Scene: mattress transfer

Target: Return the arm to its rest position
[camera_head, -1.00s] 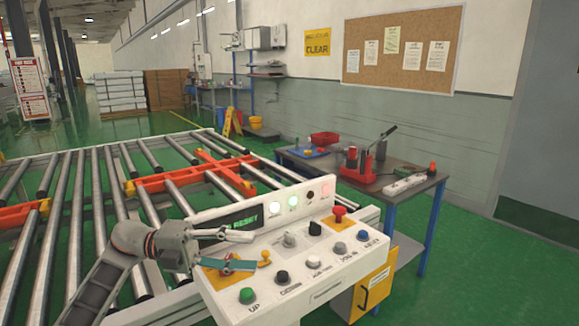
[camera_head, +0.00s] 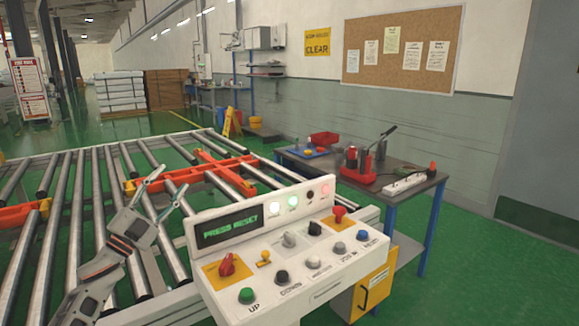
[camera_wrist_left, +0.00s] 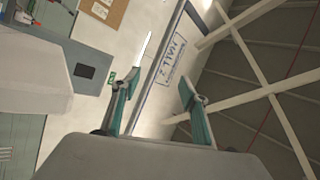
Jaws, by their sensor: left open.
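My left gripper (camera_head: 162,190) is open and empty, raised over the roller conveyor (camera_head: 70,215) and left of the control panel (camera_head: 290,262). In the left wrist view its two teal fingers (camera_wrist_left: 160,100) are spread, with wall and roof beams beyond. The panel's screen (camera_head: 230,229) reads "PRESS RESET". A red knob (camera_head: 228,266) on a yellow plate sits at the panel's left, clear of the gripper. My right gripper is in neither view.
A workbench (camera_head: 420,185) with red tools and a power strip stands behind the panel at the right. Orange crossbars (camera_head: 215,172) lie among the rollers. Stacked white goods (camera_head: 120,92) stand far back. Green floor shows to the right.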

